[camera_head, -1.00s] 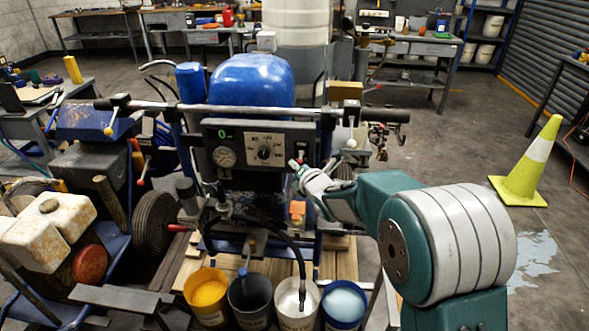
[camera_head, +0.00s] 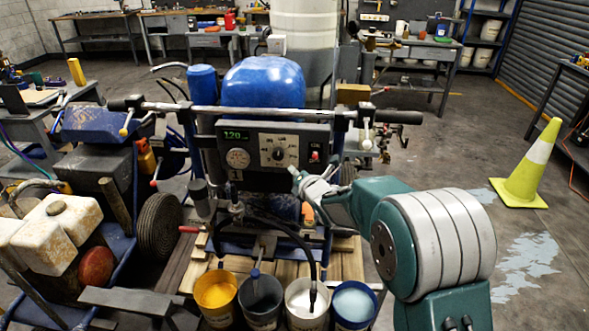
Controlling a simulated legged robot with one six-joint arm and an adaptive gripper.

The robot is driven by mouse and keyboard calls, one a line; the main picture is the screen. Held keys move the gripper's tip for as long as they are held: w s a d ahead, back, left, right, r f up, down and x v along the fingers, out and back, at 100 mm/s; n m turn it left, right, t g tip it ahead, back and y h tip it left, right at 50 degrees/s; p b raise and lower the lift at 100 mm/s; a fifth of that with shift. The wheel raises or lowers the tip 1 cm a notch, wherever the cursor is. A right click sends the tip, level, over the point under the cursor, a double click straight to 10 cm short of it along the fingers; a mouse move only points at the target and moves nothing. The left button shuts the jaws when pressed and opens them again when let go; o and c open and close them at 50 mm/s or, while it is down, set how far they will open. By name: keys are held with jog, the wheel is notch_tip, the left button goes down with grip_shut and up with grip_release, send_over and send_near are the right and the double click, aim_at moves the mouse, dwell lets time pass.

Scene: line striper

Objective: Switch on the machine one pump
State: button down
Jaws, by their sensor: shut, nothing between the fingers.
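The line striper machine stands in the middle, with a blue tank (camera_head: 263,82) behind its handlebar. Its dark control panel (camera_head: 275,178) faces me. The green display (camera_head: 237,134) seems to read 120. A round gauge (camera_head: 238,159) and a dial (camera_head: 278,152) sit on the panel. A small red switch (camera_head: 315,156) shows at the panel's right side. My gripper (camera_head: 296,174) is shut and empty, with its tip just below and left of the switch. It is in front of the panel's lower right; whether it touches the panel I cannot tell.
Several paint buckets, one of them yellow (camera_head: 217,294), stand in front of the machine. A hose (camera_head: 283,228) hangs into the white bucket. Another striper with a white jug (camera_head: 62,225) is at left. A yellow cone (camera_head: 531,170) stands at right, with open floor between.

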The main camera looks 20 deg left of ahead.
jog(key=s+d+r+m+h, duration=0.35)
jog(key=s+d+m, duration=0.2)
jog(key=d, duration=0.45)
jog(key=s+d+r+m+h, duration=0.35)
jog(key=d+m, duration=0.35)
jog(key=d, duration=0.3)
jog(key=s+d+r+m+h, duration=0.2)
jog(key=s+d+r+m, duration=0.3)
jog(key=d, duration=0.5)
jog(key=s+d+f+m+g, duration=0.1)
jog(key=s+d+m+g, duration=0.1)
jog(key=s+m, duration=0.3)
jog(key=s+d+f+m+g+h, duration=0.1)
jog(key=s+d+m, duration=0.3)
jog(key=s, duration=0.6)
jog(key=s+d+f+m+g+h, duration=0.1)
jog(key=s+d+m+g, duration=0.2)
jog(key=s+m, duration=0.4)
jog(key=shift+s+d+f+m, duration=0.25)
jog(key=shift+s+f+m, duration=0.1)
jog(key=shift+s+f, duration=0.1)
